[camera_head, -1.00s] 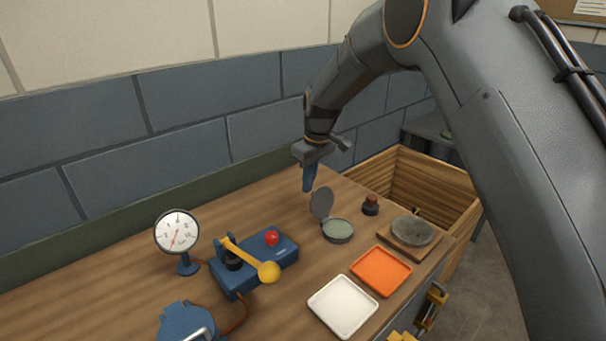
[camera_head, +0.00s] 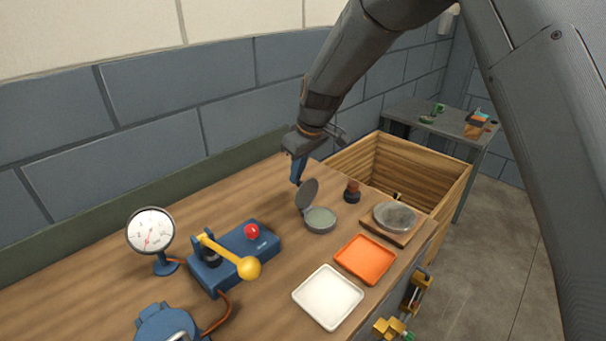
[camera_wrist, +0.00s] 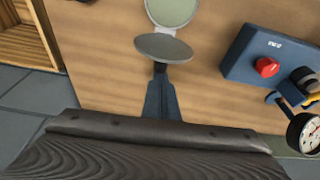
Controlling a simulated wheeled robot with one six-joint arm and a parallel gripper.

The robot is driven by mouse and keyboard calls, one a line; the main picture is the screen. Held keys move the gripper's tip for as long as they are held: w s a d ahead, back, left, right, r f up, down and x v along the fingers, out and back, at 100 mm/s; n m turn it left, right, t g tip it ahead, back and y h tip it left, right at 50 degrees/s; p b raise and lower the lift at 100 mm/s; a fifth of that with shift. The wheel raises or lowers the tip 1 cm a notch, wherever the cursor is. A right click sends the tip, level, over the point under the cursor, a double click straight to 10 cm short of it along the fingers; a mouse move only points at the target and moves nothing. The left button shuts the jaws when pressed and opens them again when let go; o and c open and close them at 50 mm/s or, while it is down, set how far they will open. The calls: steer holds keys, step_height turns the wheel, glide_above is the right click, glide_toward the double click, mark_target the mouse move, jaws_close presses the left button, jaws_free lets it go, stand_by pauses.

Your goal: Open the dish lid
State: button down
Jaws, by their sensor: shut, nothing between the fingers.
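The small round dish (camera_head: 320,219) sits on the bench with a pale green inside. Its grey lid (camera_head: 308,192) stands raised, hinged at the dish's back left edge. In the wrist view the lid (camera_wrist: 164,47) is seen near edge-on, with the dish (camera_wrist: 172,10) beyond it. My gripper (camera_head: 297,172) is shut and empty, pointing down just behind the lid. In the wrist view my gripper's fingertips (camera_wrist: 160,72) are at the lid's lower edge; I cannot tell whether they touch it.
A blue box with a yellow lever (camera_head: 226,257) and a gauge (camera_head: 150,232) stand left. A white tray (camera_head: 328,297), an orange tray (camera_head: 365,259), a dark knob (camera_head: 352,191) and a round stone on a board (camera_head: 394,217) lie right. A wooden crate (camera_head: 440,188) is behind.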

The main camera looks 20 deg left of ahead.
steer(key=shift+s+d+r, duration=0.15)
steer(key=shift+s+d, duration=0.15)
steer(key=shift+d, duration=0.25)
steer(key=w+a+b+v, duration=0.1)
steer(key=b+v, duration=0.2)
steer(key=v, duration=0.6)
steer(key=s+d+f+m+h, duration=0.1)
steer(key=s+d+f+m, duration=0.1)
steer(key=d, duration=0.7)
steer(key=s+d+f+m, duration=0.2)
steer(key=d+m, duration=0.1)
steer(key=d, duration=0.5)
steer(key=s+d+f+m+h, duration=0.1)
steer(key=s+d+f+m, duration=0.1)
steer(key=d, duration=0.7)
steer(key=s+d+f+m, duration=0.3)
steer(key=s+d, duration=0.4)
steer(key=s+d+f+m+h, duration=0.1)
steer(key=s+d+f+m, duration=0.1)
steer(key=s+d, duration=0.5)
steer(key=shift+d+f+m, duration=0.35)
steer(key=shift+d+m, duration=0.35)
steer(key=shift+d, duration=0.05)
